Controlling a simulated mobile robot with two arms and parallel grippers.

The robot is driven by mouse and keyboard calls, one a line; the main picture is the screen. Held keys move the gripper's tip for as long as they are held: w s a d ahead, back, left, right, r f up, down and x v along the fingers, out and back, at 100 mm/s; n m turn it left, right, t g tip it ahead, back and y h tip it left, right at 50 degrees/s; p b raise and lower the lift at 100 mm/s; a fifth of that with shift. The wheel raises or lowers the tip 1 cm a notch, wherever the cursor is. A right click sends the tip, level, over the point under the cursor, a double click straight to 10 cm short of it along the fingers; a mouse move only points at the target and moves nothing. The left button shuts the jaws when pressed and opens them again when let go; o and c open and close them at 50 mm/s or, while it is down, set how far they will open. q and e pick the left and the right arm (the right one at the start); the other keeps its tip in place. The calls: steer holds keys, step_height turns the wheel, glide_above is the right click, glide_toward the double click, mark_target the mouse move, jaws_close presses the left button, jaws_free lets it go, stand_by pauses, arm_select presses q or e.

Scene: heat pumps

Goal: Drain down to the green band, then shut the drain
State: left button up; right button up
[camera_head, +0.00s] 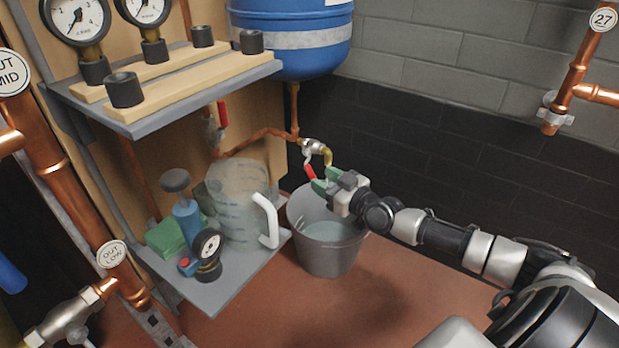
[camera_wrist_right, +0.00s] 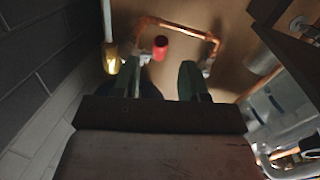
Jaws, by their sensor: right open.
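The drain valve (camera_head: 314,147) sits on the copper pipe under the blue vessel. Its red lever handle (camera_head: 309,171) hangs down, and a brass spout (camera_head: 328,156) points down beside it. My right gripper (camera_head: 324,181) is open at the handle. In the right wrist view the red handle (camera_wrist_right: 160,47) shows between the green fingers, near their tips; I cannot tell whether they touch it. Two dial gauges (camera_head: 75,18) (camera_head: 145,8) are at the top left; no green band is readable on them. My left gripper is out of view.
A grey bucket (camera_head: 325,260) with liquid stands on the floor below the spout. Floor is free at right.

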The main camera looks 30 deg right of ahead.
mark_target(312, 173)
steer(key=shift+b+x, duration=0.5)
steer(key=shift+x, duration=2.15)
steer(key=shift+c, duration=0.3)
steer(key=shift+f, duration=0.1)
jaws_close()
